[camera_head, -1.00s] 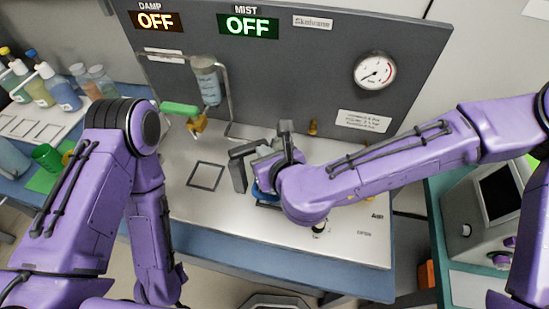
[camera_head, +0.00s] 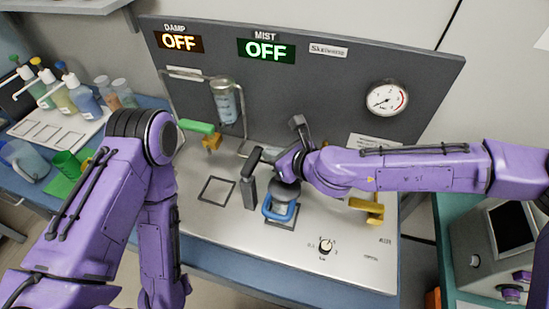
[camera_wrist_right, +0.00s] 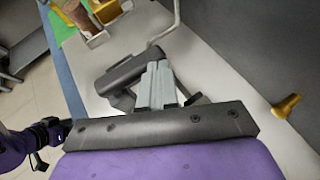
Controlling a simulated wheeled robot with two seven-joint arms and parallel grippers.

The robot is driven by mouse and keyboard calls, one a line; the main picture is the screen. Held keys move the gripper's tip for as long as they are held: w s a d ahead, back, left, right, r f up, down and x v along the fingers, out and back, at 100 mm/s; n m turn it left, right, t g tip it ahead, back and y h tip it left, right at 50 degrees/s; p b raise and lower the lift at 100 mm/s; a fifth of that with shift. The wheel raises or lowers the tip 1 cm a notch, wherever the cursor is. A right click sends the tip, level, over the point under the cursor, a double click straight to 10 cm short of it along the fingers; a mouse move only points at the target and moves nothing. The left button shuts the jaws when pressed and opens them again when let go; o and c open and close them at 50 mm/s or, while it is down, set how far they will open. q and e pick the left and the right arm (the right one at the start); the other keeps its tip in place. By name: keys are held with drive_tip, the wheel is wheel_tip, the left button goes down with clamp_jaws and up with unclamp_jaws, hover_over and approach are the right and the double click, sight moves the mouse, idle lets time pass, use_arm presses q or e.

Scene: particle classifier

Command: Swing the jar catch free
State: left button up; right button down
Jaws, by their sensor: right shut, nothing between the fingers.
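The jar (camera_head: 285,190) stands on the bench panel with a grey top and a blue ring (camera_head: 270,212) around its base. A dark post with a top piece, apparently the catch (camera_head: 249,188), rises just left of the jar. It shows as a dark bar (camera_wrist_right: 125,73) in the right wrist view. My right gripper (camera_head: 276,163) is above the jar, beside the top of the dark post. In the wrist view its fingers (camera_wrist_right: 157,80) are together and empty, close to the dark bar; contact is unclear. My left gripper is out of sight.
A green-handled valve (camera_head: 197,127) and a hanging clear cylinder (camera_head: 226,101) stand behind left. An outlined square (camera_head: 216,190) on the panel is bare. A brass knob (camera_wrist_right: 286,106) is at the back.

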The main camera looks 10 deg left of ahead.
drive_tip(key=shift+w+a, duration=0.25)
drive_tip(key=shift+d, duration=0.15)
idle(0.5)
drive_tip(key=d, duration=0.4)
drive_tip(key=shift+s+d+r, duration=0.25)
drive_tip(key=shift+d+r, duration=0.05)
drive_tip(key=shift+d, duration=0.1)
drive_tip(key=s+d+r+p, duration=0.1)
drive_tip(key=d+r, duration=0.3)
drive_tip(key=d, duration=0.3)
drive_tip(key=shift+s+d+r, duration=0.25)
drive_tip(key=shift+d, duration=0.05)
drive_tip(key=shift+a, duration=0.1)
